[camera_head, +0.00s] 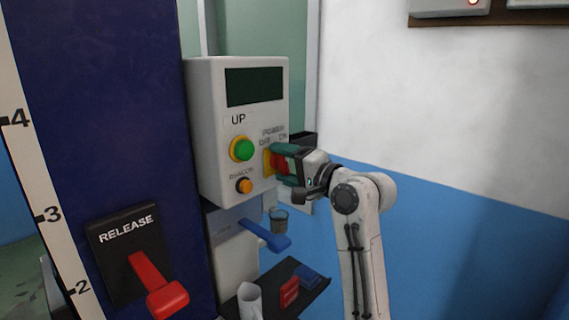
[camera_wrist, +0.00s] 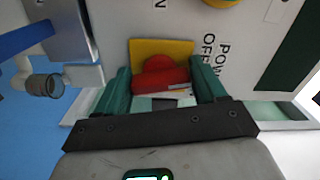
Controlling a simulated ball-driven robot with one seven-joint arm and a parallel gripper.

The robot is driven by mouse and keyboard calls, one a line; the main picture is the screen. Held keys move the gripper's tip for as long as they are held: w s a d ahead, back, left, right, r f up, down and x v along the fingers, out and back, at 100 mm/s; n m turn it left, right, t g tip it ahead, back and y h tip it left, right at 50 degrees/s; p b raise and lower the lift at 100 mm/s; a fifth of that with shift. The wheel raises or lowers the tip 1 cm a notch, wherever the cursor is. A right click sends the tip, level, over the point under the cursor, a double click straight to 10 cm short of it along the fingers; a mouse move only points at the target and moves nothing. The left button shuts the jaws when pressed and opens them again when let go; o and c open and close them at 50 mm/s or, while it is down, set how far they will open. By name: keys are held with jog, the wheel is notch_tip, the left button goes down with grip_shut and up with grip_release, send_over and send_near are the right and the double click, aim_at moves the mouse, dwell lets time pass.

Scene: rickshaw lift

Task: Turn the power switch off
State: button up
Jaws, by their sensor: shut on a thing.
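The power switch is a red rotary knob on a yellow plate, on the right part of the control box (camera_head: 208,130) front. In the head view its yellow plate (camera_head: 267,162) shows at the left of my gripper (camera_head: 282,160), which hides much of the knob. In the wrist view the red knob (camera_wrist: 160,74) sits between my two green fingers (camera_wrist: 163,88), in front of the yellow plate (camera_wrist: 150,47). My gripper is shut on the knob. The "POWER" and "OFF" lettering is beside the plate; the knob's exact setting cannot be told.
A green button (camera_head: 243,149) and an orange button (camera_head: 244,186) are left of the switch. A red release lever (camera_head: 158,287) is at lower left.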

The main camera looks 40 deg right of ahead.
jog(key=n, duration=0.5)
jog(key=shift+f+b, duration=0.25)
jog(key=shift+b, duration=0.15)
jog(key=shift+n, duration=0.3)
jog(key=o, duration=1)
jog(key=shift+c, duration=0.2)
jog(key=shift+r, duration=0.1)
jog(key=s+b, duration=0.2)
jog(key=s, duration=0.8)
jog(key=shift+s+d, duration=0.15)
jog(key=shift+s, duration=0.25)
